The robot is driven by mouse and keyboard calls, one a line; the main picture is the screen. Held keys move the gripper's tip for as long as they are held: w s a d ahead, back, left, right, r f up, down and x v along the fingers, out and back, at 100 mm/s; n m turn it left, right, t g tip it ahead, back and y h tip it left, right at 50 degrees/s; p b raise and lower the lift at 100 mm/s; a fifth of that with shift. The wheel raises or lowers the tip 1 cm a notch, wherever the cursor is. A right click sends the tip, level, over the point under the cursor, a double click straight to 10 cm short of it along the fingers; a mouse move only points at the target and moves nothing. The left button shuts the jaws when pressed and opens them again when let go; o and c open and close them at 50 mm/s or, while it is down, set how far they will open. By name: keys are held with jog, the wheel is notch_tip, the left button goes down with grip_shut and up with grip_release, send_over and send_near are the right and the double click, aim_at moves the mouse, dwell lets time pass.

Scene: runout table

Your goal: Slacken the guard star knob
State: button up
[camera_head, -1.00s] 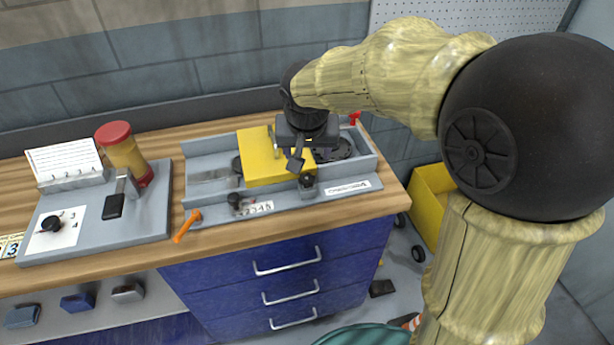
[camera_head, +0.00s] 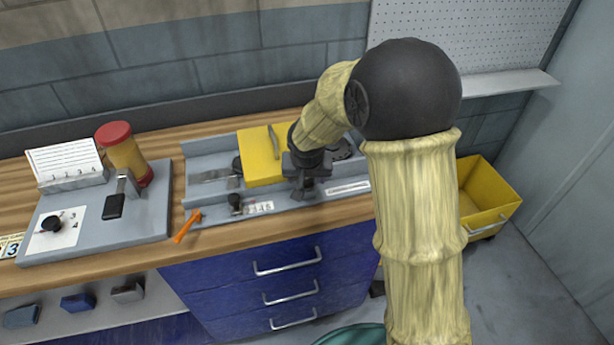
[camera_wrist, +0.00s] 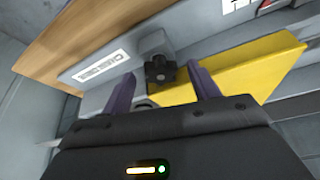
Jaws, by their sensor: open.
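The guard star knob (camera_wrist: 160,68) is dark and lobed, and shows in the wrist view in front of a grey block beside the yellow guard (camera_wrist: 240,70). My gripper (camera_wrist: 162,76) is open, its two fingers on either side of the knob in that picture. I cannot tell whether the fingertips reach around it or stop short. In the head view the yellow guard (camera_head: 262,160) sits on the grey runout table (camera_head: 212,163). My gripper (camera_head: 304,190) points down at the guard's right front, and it hides the knob there.
A small black knob (camera_head: 235,203) stands on the front rail beside a number strip. An orange-handled tool (camera_head: 186,227) lies at the bench's front edge. A grey panel with a black lever (camera_head: 114,205) and a red-capped jar (camera_head: 124,150) are at left. A yellow bin (camera_head: 487,200) stands at right.

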jog(key=shift+c, duration=0.4)
jog(key=c, duration=0.9)
jog(key=shift+r+n+p, duration=0.1)
jog(key=shift+n+p, duration=0.3)
jog(key=shift+p, duration=0.05)
jog(key=n+p, duration=0.1)
jog(key=n+y+p, duration=0.1)
jog(key=p, duration=0.1)
jog(key=n+y+p, duration=0.1)
jog(key=n+p, duration=0.1)
jog(key=shift+w+d+r, duration=0.1)
jog(key=shift+d+r, duration=0.15)
jog(key=shift+d, duration=0.1)
jog(key=n+g+p, duration=0.1)
jog(key=n+p, duration=0.2)
jog(key=p, duration=0.1)
jog(key=shift+w+d+f+y, duration=0.1)
jog(key=shift+y, duration=0.3)
jog(key=shift+f+n+p, duration=0.15)
jog(key=shift+n+p, duration=0.55)
jog(key=shift+p, duration=0.2)
jog(key=shift+y, duration=0.3)
